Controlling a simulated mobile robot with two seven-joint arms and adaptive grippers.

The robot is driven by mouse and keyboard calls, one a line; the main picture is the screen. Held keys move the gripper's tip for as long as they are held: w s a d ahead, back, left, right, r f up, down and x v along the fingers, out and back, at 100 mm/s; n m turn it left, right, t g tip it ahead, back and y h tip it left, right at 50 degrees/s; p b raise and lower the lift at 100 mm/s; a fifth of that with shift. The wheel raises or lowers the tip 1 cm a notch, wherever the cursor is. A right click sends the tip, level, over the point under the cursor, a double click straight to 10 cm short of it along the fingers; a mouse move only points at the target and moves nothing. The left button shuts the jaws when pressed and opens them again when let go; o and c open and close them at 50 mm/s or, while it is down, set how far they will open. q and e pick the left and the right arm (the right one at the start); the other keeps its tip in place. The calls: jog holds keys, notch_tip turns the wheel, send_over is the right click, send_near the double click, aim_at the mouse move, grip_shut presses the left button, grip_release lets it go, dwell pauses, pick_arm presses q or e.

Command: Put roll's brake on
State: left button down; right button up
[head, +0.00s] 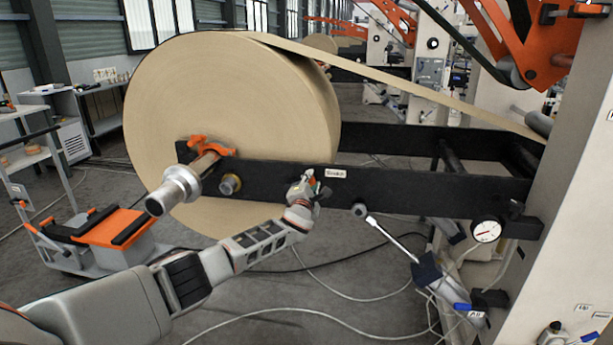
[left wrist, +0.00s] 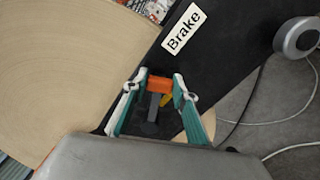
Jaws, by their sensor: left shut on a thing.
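The kraft paper roll (head: 230,110) hangs on a shaft (head: 180,188) carried by the black side beam (head: 420,195). A white label reading "Brake" (left wrist: 184,31) is on the beam, and it also shows in the head view (head: 335,174). Just beside the label is the brake lever (left wrist: 158,86), with an orange end and a dark grey stem. My left gripper (head: 311,180) is at the beam, its fingers closed on the lever's orange end. In the head view the gripper largely hides the lever. My right gripper is in neither view.
An orange clamp (head: 207,146) sits over the shaft. An orange-topped cart (head: 105,227) stands at left. Cables lie on the floor below.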

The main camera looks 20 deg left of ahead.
pick_arm(q)
jog(key=shift+w+d+f+m, duration=0.1)
jog(key=shift+d+f+m, duration=0.15)
jog(key=shift+f+m, duration=0.95)
jog(key=shift+d+f+m, duration=0.2)
jog(key=shift+f+m, duration=0.7)
jog(key=shift+m, duration=0.5)
jog(key=shift+f, duration=0.1)
jog(key=c, duration=1.6)
grip_release()
jog(key=shift+v, duration=6)
